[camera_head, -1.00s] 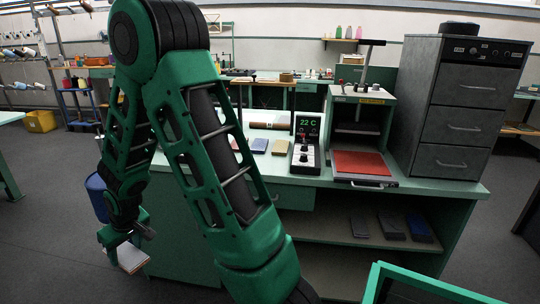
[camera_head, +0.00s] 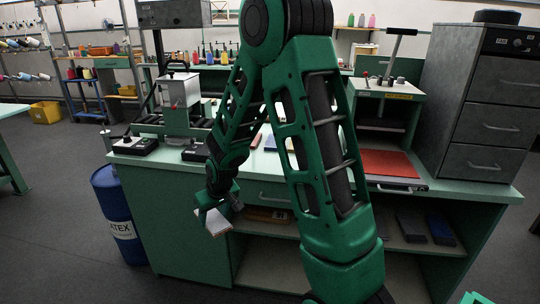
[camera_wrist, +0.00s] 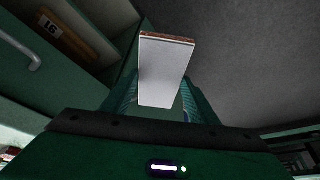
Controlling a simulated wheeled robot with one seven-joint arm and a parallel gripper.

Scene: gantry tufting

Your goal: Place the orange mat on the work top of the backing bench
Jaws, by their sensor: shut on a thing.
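My gripper (camera_head: 217,200) hangs low in front of the green bench, below the level of its work top (camera_head: 262,172). It is shut on a small flat mat (camera_head: 214,224), which I take for the orange mat. In the wrist view the mat (camera_wrist: 165,75) sticks out between the fingers; it shows a plain whitish face and a thin orange-brown edge along its far end. The mat is clear of the bench. My arm hides the middle of the work top, where parts of small flat pieces show.
A red plate (camera_head: 390,163) and press stand on the right of the work top, beside a grey drawer cabinet (camera_head: 490,120). A control box (camera_head: 135,146) and a green machine (camera_head: 180,105) stand at the left. A blue latex drum (camera_head: 117,215) stands at the bench's left end. Shelves are open below.

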